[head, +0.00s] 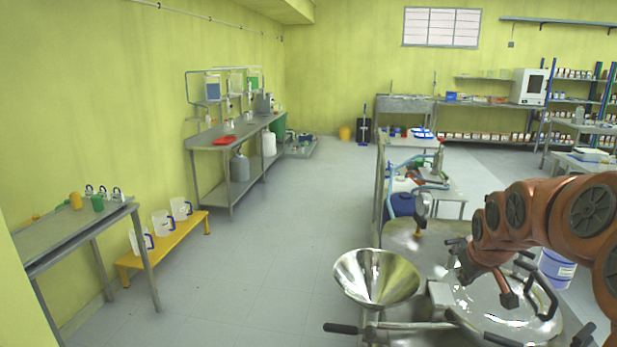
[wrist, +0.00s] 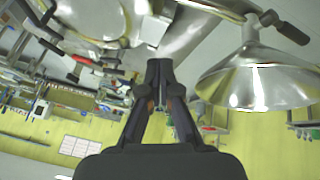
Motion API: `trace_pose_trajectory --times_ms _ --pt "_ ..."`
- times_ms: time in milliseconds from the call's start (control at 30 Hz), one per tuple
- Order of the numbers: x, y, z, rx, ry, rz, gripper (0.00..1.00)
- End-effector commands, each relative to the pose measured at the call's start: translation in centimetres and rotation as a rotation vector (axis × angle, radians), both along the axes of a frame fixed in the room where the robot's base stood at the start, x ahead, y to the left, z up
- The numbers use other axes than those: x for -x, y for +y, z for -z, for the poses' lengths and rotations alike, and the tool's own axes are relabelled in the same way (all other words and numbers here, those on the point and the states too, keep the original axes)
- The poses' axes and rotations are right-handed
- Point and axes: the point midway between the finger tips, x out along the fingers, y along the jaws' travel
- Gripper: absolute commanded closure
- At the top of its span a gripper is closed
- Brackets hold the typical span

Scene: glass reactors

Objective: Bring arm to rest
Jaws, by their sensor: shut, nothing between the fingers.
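My orange arm comes in from the right in the head view and bends down over the steel reactor lid (head: 490,308). My gripper (wrist: 165,68) shows in the wrist view with its two dark fingers together and nothing between them. In the head view the gripper cannot be made out clearly at the arm's low end, near the lid. The wrist view shows the room upside down.
A shiny steel funnel (head: 376,277) stands just left of the arm and also shows in the wrist view (wrist: 258,82). Black-gripped handles surround the lid. A yellow bench (head: 163,240) with clear jugs stands at left. The floor (head: 270,250) between is clear.

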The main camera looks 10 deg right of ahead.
Motion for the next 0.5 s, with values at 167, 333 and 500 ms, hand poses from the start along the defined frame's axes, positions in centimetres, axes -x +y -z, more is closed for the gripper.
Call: trace_pose_trajectory --times_ms 167,333,500 --pt "5.0 9.4 1.3 -0.084 0.129 -0.033 1.0" --pt "11.6 16.1 2.9 -0.143 0.272 -0.032 1.0" --pt "19.2 21.0 4.4 -0.184 0.415 -0.005 1.0"
